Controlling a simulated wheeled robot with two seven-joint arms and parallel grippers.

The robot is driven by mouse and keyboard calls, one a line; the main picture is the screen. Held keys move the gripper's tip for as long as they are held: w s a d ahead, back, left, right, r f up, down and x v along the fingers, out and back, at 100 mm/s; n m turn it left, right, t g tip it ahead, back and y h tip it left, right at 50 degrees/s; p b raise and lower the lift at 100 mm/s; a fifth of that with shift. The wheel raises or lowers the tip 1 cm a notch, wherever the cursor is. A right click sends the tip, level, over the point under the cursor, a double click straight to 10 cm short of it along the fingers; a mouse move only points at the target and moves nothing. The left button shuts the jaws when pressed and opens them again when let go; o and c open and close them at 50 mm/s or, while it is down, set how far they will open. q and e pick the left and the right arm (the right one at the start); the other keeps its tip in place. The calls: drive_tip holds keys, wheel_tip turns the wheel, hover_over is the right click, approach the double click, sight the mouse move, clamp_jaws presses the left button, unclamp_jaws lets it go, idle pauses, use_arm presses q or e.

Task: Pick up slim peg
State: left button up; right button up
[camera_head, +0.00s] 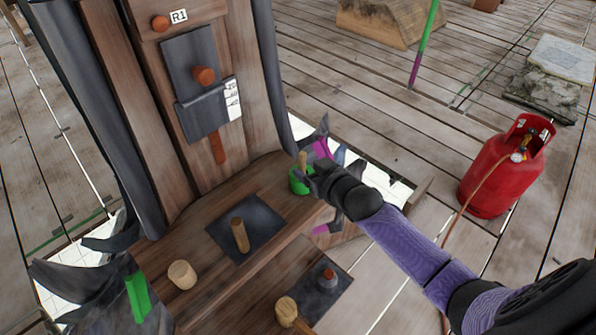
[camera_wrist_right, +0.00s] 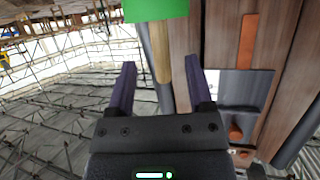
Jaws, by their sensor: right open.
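A slim wooden peg (camera_head: 302,160) stands upright in a green cup (camera_head: 300,184) at the right end of the wooden ledge. In the right wrist view the picture is turned over: the green cup (camera_wrist_right: 155,8) is at the top and the peg (camera_wrist_right: 160,52) hangs down from it. My right gripper (camera_wrist_right: 159,63) is open. In that view the peg lies between its two purple fingers, apart from both. In the head view my right gripper (camera_head: 320,172) is beside the cup and partly hidden by its own wrist. My left gripper is not in view.
A thicker peg (camera_head: 240,236) stands on a dark plate, with a short wooden cylinder (camera_head: 182,274) to its left. A mallet-like wooden piece (camera_head: 287,310) lies in front. The upright board (camera_head: 150,100) rises behind the ledge. A red gas bottle (camera_head: 495,178) stands at right.

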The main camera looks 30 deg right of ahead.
sight(304, 167)
drive_tip(key=b+x, duration=0.1)
drive_tip(key=x, duration=0.2)
drive_tip(key=shift+w+f+b, duration=0.25)
drive_tip(key=shift+f+b, duration=0.1)
drive_tip(key=shift+f, duration=0.05)
drive_tip(key=shift+w, duration=0.3)
drive_tip(key=shift+r, duration=0.15)
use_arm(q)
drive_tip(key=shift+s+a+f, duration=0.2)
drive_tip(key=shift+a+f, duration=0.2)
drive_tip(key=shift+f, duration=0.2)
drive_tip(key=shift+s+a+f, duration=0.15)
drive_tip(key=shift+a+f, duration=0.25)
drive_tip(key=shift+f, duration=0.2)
use_arm(e)
drive_tip(key=shift+a, duration=0.1)
clamp_jaws()
